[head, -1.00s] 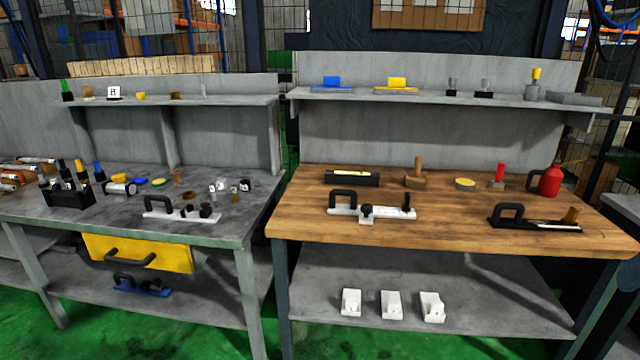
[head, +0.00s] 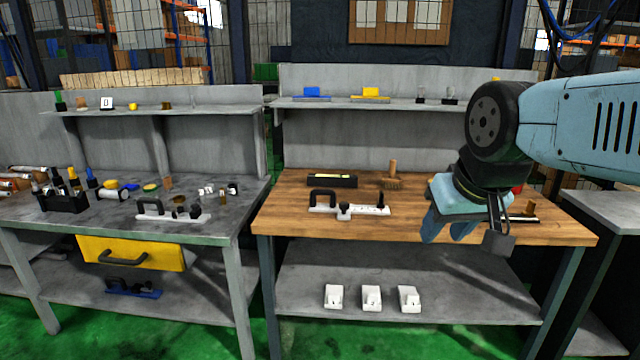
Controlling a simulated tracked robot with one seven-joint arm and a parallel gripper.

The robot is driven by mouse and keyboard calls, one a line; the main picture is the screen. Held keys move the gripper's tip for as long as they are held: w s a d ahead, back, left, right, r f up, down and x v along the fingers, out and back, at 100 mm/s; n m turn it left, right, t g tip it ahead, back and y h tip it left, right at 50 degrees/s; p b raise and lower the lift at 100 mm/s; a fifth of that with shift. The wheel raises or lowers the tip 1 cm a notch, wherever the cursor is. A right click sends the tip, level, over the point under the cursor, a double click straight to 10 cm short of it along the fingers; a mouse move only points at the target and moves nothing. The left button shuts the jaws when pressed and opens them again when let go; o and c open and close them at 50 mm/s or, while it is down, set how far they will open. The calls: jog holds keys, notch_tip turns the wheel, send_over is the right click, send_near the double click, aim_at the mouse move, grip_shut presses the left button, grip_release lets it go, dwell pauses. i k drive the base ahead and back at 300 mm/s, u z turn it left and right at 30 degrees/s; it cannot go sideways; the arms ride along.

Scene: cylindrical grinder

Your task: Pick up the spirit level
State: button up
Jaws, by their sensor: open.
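The spirit level looks to be the dark bar with a pale yellow strip on top (head: 332,180), lying at the back left of the wooden bench top. My gripper (head: 464,234) is open and empty, pointing down in front of the right half of the wooden bench. It is well to the right of the bar and apart from it. My gripper and arm hide much of the bench's right side, including most of a dark handled tool there.
On the wooden bench (head: 285,222), a white handled fixture (head: 350,208) lies in front of the bar, and a wooden-handled brush (head: 391,176) stands to its right. A shelf (head: 380,104) with small items runs behind. The grey bench (head: 100,218) at left is crowded.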

aim_at(325, 180)
jog(key=u, duration=0.1)
jog(key=i, duration=2.15)
jog(key=z, duration=0.1)
